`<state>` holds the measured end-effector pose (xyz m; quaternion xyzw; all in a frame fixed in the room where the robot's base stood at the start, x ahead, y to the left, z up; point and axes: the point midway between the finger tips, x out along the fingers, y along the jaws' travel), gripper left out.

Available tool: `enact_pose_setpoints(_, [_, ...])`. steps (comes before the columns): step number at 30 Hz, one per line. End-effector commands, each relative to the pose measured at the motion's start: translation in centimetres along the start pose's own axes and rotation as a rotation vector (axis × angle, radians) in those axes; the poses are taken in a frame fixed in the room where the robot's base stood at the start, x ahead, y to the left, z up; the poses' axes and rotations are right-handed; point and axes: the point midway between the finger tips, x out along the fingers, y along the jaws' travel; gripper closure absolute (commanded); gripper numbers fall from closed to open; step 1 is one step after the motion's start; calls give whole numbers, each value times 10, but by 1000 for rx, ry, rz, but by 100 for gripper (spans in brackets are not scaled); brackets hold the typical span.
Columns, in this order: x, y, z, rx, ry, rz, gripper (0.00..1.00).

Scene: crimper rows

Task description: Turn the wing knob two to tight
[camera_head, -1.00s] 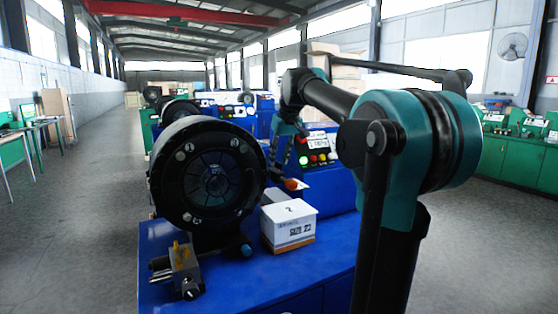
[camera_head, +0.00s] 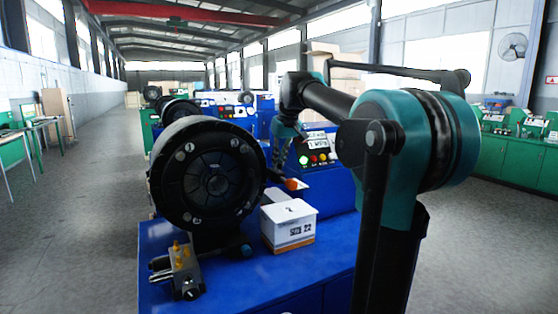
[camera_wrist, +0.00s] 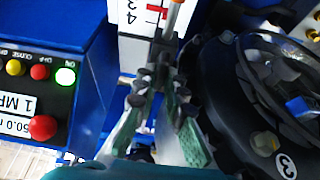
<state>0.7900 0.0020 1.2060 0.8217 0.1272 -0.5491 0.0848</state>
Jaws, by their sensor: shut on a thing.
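My gripper (camera_wrist: 165,52) reaches down between the blue control cabinet and the black round crimper head, with its fingers close together at the tips. It is shut on a small part there, which I take for the wing knob; the fingers hide most of it. An orange-tipped rod (camera_wrist: 176,12) shows just beyond the fingertips, in front of a white scale plate (camera_wrist: 137,45) with numbers and a red mark. In the head view an orange piece (camera_head: 292,184) shows beside the gripper, behind the crimper head (camera_head: 208,175). Which way the knob's wings point is hidden.
A white box marked 2 and SIZE 22 (camera_head: 288,227) stands on the blue bench. A metal block with yellow fittings (camera_head: 180,268) sits at the bench's left. The control panel's red button (camera_wrist: 43,127) is left of the fingers. The crimper closely flanks their right.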

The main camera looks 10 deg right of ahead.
Motion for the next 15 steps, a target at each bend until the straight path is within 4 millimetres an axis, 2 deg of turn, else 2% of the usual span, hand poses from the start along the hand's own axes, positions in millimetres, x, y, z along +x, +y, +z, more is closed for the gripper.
enact_pose_setpoints(8, [0, -2, 0, 89, 0, 38, 100])
enact_pose_setpoints(15, [0, -3, 0, 265, 0, 111, 100])
